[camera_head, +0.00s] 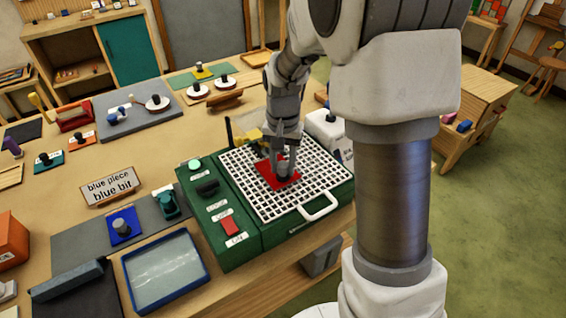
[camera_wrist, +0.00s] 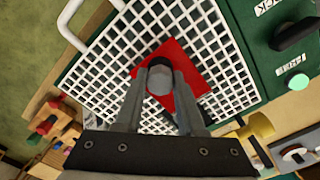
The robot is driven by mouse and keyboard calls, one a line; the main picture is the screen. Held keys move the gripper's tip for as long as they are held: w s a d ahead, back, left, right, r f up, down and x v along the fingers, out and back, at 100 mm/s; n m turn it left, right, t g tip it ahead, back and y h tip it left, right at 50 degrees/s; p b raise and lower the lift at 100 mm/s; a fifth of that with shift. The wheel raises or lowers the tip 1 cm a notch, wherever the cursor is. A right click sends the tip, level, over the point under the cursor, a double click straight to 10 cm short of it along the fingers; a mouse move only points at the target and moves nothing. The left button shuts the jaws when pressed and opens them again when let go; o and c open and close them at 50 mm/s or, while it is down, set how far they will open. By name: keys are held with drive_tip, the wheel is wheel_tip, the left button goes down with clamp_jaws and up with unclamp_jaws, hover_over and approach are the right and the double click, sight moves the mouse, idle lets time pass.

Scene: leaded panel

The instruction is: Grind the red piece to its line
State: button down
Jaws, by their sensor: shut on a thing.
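The red piece (camera_head: 277,175) lies flat on or just over the white grid top of the green grinder (camera_head: 313,217), turned at an angle to the grid. My gripper (camera_head: 285,160) points down at it. In the wrist view my gripper (camera_wrist: 163,82) is shut on the round grey knob on the red piece (camera_wrist: 177,65). The grinder's white grid (camera_wrist: 110,60) surrounds the piece on all sides. The bit and the line on the piece are hidden or too small to tell. Whether the piece touches the grid is unclear.
The grinder's red switch (camera_head: 230,226), black knob (camera_head: 207,188) and lit green lamp (camera_head: 195,164) are at its left. A blue-rimmed water tray (camera_head: 165,268) and a sign reading "blue piece blue bit" (camera_head: 112,186) stand further left.

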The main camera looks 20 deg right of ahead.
drive_tip(key=shift+f, duration=0.3)
idle(0.7)
drive_tip(key=shift+w+a, duration=0.25)
drive_tip(key=shift+w, duration=0.55)
idle(0.9)
drive_tip(key=shift+w+d+r, duration=0.1)
drive_tip(key=shift+w+d, duration=0.15)
drive_tip(key=shift+d, duration=0.45)
drive_tip(key=shift+w+d, duration=0.25)
drive_tip(key=shift+d, duration=0.4)
drive_tip(key=shift+d, duration=0.1)
drive_tip(key=shift+w+d, duration=0.2)
drive_tip(key=shift+d, duration=0.45)
drive_tip(key=shift+w+d, duration=0.15)
drive_tip(key=shift+d, duration=0.45)
drive_tip(key=shift+a, duration=0.15)
drive_tip(key=shift+s+a, duration=0.15)
drive_tip(key=shift+a, duration=0.5)
drive_tip(key=shift+s+a, duration=0.15)
drive_tip(key=shift+a, duration=0.5)
drive_tip(key=shift+a, duration=0.15)
